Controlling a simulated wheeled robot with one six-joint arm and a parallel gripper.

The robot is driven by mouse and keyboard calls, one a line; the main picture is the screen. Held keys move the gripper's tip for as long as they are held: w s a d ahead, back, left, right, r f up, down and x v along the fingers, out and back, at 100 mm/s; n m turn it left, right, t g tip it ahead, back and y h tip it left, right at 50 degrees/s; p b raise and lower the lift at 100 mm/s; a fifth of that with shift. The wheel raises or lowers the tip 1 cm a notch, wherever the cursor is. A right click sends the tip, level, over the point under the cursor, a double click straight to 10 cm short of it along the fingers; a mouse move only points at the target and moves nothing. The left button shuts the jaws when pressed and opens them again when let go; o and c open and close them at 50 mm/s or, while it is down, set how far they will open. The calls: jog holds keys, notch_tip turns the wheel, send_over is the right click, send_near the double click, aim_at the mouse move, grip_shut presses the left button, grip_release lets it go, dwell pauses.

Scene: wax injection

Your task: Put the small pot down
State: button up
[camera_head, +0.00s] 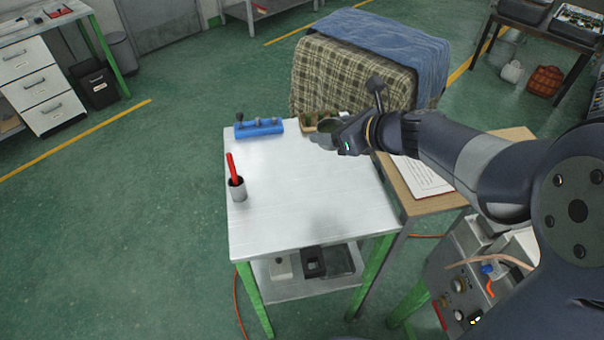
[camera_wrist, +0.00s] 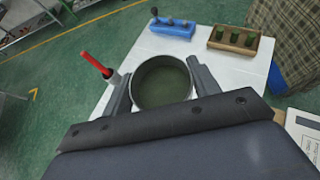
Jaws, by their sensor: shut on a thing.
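The small pot (camera_wrist: 162,108) is round and dark, with an open top and a green-grey inside. It sits between the two fingers of my gripper (camera_wrist: 163,95) in the wrist view, and the gripper is shut on it. In the head view my gripper (camera_head: 328,134) is over the back right part of the white table (camera_head: 290,215), and the pot there is mostly hidden by the gripper and small. The pot looks upright. I cannot tell from these views how far its base is above the table.
A blue block with pegs (camera_head: 259,128) stands at the table's back left, with a wooden block with green pieces (camera_wrist: 233,38) beside it. A grey cup with a red marker (camera_head: 238,188) stands at the left edge. The table's middle and front are clear.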

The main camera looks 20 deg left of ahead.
jog(key=b, duration=0.6)
send_over(326, 190)
notch_tip(326, 190, down, 7)
notch_tip(326, 190, down, 10)
jog(key=shift+r+b, duration=0.15)
jog(key=shift+b, duration=1.1)
jog(key=shift+f, duration=0.25)
jog(key=o, duration=1.1)
jog(key=shift+r, duration=0.1)
jog(key=shift+r, duration=0.2)
jog(key=p+v, duration=0.1)
jog(key=v, duration=1.1)
jog(key=shift+a, duration=0.1)
